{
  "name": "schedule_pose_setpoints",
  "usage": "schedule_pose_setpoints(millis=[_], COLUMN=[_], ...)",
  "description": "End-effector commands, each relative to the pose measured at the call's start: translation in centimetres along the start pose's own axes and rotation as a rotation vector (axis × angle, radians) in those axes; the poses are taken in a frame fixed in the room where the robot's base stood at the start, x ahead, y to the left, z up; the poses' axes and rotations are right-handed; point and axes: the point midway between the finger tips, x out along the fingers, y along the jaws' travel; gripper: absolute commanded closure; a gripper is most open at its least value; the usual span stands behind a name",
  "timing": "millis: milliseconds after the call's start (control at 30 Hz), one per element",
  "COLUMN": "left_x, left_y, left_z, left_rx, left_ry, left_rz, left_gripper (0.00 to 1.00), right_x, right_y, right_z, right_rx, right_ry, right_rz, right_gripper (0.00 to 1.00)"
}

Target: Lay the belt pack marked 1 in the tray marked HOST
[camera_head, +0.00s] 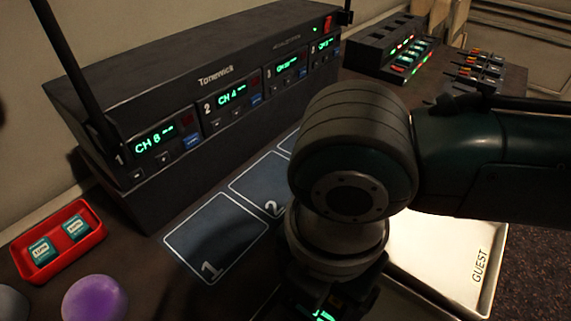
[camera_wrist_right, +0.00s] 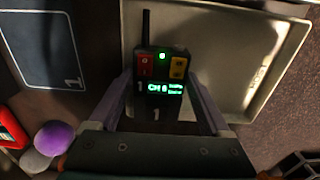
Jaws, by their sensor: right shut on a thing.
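My right gripper (camera_wrist_right: 158,98) is shut on a dark belt pack (camera_wrist_right: 157,112), with one finger on each side. In the right wrist view the pack shows a 1, a green CH display, red and yellow buttons and a stub antenna. A tray marked GUEST (camera_head: 487,285) is at right. My left gripper is out of view.
A black receiver rack (camera_head: 215,85) with antennas stands at the back. Numbered dark pads (camera_head: 215,235) lie before it. A red battery box (camera_head: 92,243) and a purple ball (camera_head: 94,299) are at left. A dark charger (camera_head: 395,50) is at the far right.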

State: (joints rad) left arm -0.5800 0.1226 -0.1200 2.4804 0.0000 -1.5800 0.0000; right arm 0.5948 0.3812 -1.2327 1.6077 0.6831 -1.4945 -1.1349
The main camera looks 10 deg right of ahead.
Motion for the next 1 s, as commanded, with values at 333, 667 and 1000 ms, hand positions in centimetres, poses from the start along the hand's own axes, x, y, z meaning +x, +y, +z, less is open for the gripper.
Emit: schedule_pose_setpoints(millis=[333,667,1000], left_x=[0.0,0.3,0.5], left_y=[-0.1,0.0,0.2], left_z=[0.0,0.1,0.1], left_rx=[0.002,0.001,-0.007], left_ry=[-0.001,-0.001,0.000], left_rz=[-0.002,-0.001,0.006], left_gripper=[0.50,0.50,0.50], right_x=[0.0,0.6,1.2], right_y=[0.0,0.0,0.0], right_z=[0.0,0.0,0.0], right_rx=[0.000,-0.001,0.000], right_ry=[0.000,0.000,0.000], right_rz=[0.001,0.000,0.000], right_gripper=[0.81,0.81,0.81])
